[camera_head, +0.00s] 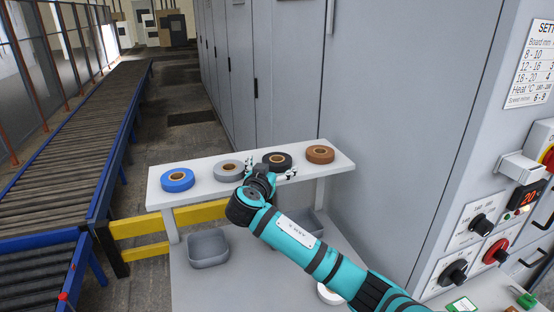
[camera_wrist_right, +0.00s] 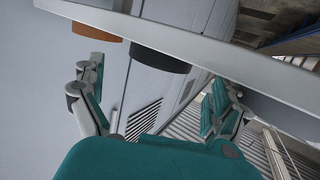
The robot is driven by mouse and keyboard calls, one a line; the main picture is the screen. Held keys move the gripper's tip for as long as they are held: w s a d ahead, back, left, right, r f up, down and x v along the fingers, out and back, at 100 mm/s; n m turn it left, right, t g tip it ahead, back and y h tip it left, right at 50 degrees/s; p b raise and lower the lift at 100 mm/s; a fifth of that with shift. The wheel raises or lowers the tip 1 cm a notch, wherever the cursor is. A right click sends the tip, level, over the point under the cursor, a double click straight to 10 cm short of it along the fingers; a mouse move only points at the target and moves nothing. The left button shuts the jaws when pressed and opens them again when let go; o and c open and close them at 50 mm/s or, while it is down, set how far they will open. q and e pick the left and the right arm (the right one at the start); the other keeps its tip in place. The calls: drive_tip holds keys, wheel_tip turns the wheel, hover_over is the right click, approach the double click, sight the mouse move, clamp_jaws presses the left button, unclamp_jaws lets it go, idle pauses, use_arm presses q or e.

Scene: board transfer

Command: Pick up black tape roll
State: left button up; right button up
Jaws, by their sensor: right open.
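The black tape roll (camera_head: 286,163) lies flat on the raised white shelf (camera_head: 205,193), between a grey roll (camera_head: 228,174) and a brown roll (camera_head: 322,156). My right gripper (camera_head: 271,168) is open and empty just in front of the black roll, its fingers spread to either side; it partly covers the roll's near side. In the right wrist view the black roll (camera_wrist_right: 160,59) shows ahead, between and beyond the open fingers (camera_wrist_right: 155,82), apart from them. The brown roll (camera_wrist_right: 97,32) shows there to the left. My left gripper is not in view.
A blue roll (camera_head: 178,180) lies at the shelf's left end. Below the shelf, a grey bin (camera_head: 208,248) stands on the lower table, with another bin partly behind my arm. Tall grey cabinets (camera_head: 410,90) stand close behind; a control panel (camera_head: 485,235) is at right.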

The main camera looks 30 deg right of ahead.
sight(279, 156)
drive_tip(key=x, duration=0.1)
drive_tip(key=p+x, duration=0.2)
drive_tip(key=shift+w+d+r, duration=0.25)
drive_tip(key=shift+w+d+f, duration=0.3)
drive_tip(key=shift+w+d, duration=0.1)
drive_tip(key=shift+c, duration=0.4)
drive_tip(key=c, duration=1.1)
drive_tip(key=shift+o, duration=0.2)
drive_tip(key=shift+r, duration=0.1)
